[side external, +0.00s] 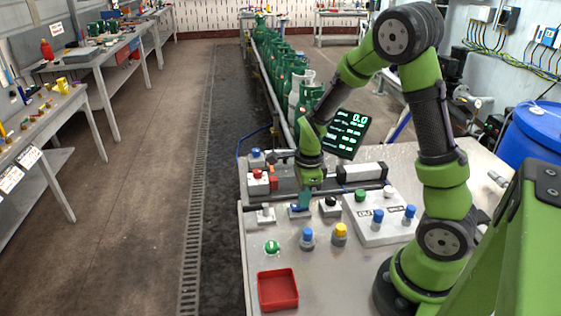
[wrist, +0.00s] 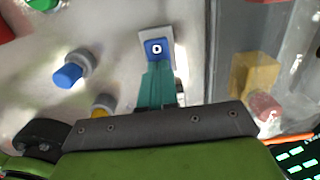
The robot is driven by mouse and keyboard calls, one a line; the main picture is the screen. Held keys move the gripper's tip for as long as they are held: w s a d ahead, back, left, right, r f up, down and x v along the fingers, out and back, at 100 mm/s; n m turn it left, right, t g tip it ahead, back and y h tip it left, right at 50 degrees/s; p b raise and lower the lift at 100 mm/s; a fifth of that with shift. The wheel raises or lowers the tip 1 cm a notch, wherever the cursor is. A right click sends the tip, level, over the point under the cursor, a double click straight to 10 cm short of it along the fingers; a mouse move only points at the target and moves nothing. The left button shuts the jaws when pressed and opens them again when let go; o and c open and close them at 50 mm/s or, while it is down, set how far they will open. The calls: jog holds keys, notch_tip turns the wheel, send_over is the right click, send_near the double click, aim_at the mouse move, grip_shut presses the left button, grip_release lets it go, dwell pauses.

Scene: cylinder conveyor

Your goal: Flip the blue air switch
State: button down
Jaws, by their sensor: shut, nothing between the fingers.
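The blue air switch (wrist: 156,47) shows in the wrist view as a blue rocker with a white ring mark on a pale plate. In the side view the blue switch (side external: 297,210) sits on the metal bench, partly hidden behind my fingers. My gripper (side external: 305,201) points down at it, with its teal fingers closed together and empty. In the wrist view the gripper (wrist: 158,68) has its fingertips at the near edge of the blue rocker. I cannot tell whether they touch it.
A black-topped switch (side external: 329,206) and a grey one (side external: 265,215) flank the blue switch. Blue (side external: 307,237) and yellow (side external: 340,233) knobs stand in front, with a green button (side external: 272,247) and a red tray (side external: 278,290) nearer. A white cylinder (side external: 361,172) lies behind. Green gas cylinders (side external: 283,66) line the conveyor.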

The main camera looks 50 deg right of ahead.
jog(key=shift+s+d+f+t+y, duration=0.25)
jog(key=shift+f+t+y, duration=0.15)
jog(key=shift+f+y, duration=0.1)
jog(key=shift+w+a, duration=0.1)
jog(key=shift+a, duration=0.15)
jog(key=shift+w+a+r, duration=0.25)
jog(key=shift+w+a, duration=0.3)
jog(key=shift+w, duration=0.15)
notch_tip(320, 180, up, 14)
jog(key=s+d, duration=0.2)
jog(key=d, duration=0.1)
jog(key=shift+s+r, duration=0.15)
jog(key=shift+s, duration=0.15)
